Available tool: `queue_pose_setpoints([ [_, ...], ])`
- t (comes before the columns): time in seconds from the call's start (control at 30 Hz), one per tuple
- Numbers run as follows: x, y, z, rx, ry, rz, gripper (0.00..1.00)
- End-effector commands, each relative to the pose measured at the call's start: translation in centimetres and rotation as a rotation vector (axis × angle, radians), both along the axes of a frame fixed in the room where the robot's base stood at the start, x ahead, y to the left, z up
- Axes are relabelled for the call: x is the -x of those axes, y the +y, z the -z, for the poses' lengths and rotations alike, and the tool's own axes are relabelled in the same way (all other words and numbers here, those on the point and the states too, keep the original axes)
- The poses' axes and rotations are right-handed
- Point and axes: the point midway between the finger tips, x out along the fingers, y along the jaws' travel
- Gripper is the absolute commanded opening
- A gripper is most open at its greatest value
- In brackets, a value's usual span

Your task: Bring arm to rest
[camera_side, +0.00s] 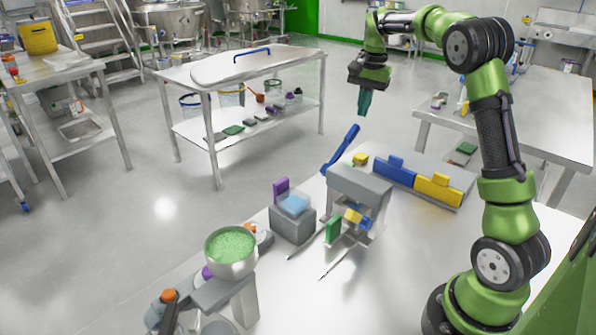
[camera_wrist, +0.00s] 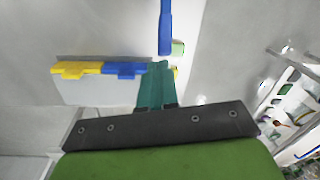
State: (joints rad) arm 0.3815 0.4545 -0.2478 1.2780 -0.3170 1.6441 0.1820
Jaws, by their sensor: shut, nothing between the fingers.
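My green arm (camera_side: 495,150) rises from the right side of the white work table and bends over at the top. My gripper (camera_side: 365,101) hangs from it, pointing down, high above the far end of the table. Its teal fingers are together and hold nothing. In the wrist view my gripper (camera_wrist: 157,66) shows at the centre with its fingers side by side. It is apart from everything on the table.
A grey holder carries a blue block (camera_side: 395,170) and a yellow block (camera_side: 438,190). A blue handle (camera_side: 342,150) sticks up beside a grey stand (camera_side: 358,182). A bowl of green granules (camera_side: 231,250) stands at the front. The air around my gripper is clear.

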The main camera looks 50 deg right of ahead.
Motion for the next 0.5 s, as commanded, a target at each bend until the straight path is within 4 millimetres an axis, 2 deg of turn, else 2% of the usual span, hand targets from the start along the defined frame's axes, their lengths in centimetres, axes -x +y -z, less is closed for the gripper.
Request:
queue_pose_setpoints([
  [0.03,0.7,1.9,-0.5,0.003,-0.036,-0.069,0.0],
  [0.27,4.7,11.5,-1.6,0.05,-0.223,-0.397,0.0],
  [0.4,8.3,17.2,-1.6,0.091,-0.335,-0.574,0.0],
  [0.5,11.3,20.8,-1.1,0.124,-0.41,-0.689,0.0],
])
